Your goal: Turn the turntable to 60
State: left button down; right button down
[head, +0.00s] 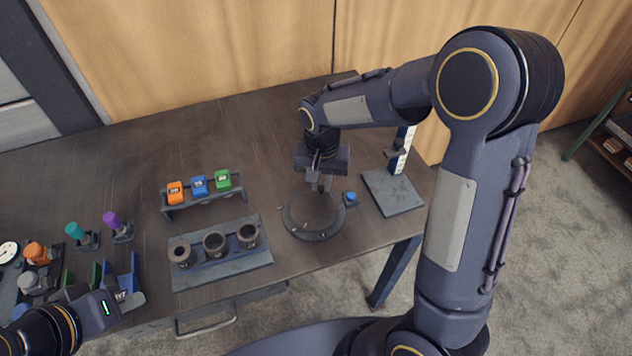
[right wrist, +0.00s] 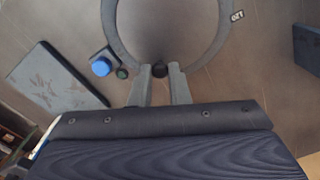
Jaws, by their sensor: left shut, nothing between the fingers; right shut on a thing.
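The turntable (head: 291,226) is a dark flat ring on the table, below my right gripper. It also shows in the right wrist view (right wrist: 113,38), where a small pale label (right wrist: 237,16), seen upside down and perhaps reading 120, sits beside it. My right gripper (head: 322,188) points down over the ring's far side. In the right wrist view its fingers (right wrist: 160,75) are shut on a small dark knob (right wrist: 160,70) at the ring's edge. My left gripper (head: 122,296) is shut and empty at the lower left, its fingertips hard to make out. No 60 mark is readable.
A blue button (head: 351,197) sits right of the ring, next to a flat grey plate (head: 393,193) with a white upright scale (head: 402,150). A block with several dark sockets (head: 222,270) and a rack of coloured tags (head: 199,201) stand left. Coloured-handled tools (head: 75,232) crowd the far left.

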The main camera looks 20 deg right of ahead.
jog(key=shift+s+d+m, duration=0.25)
jog(key=shift+s+m, duration=0.05)
jog(key=shift+m, duration=0.6)
jog(key=shift+s+d+m, duration=0.2)
jog(key=shift+s+m, duration=0.05)
jog(key=shift+m, duration=0.65)
jog(key=c, duration=1.4)
grip_release()
jog(key=shift+o, duration=0.2)
jog(key=shift+r, duration=0.1)
notch_tip(320, 180, up, 8)
jog(key=shift+f, duration=0.2)
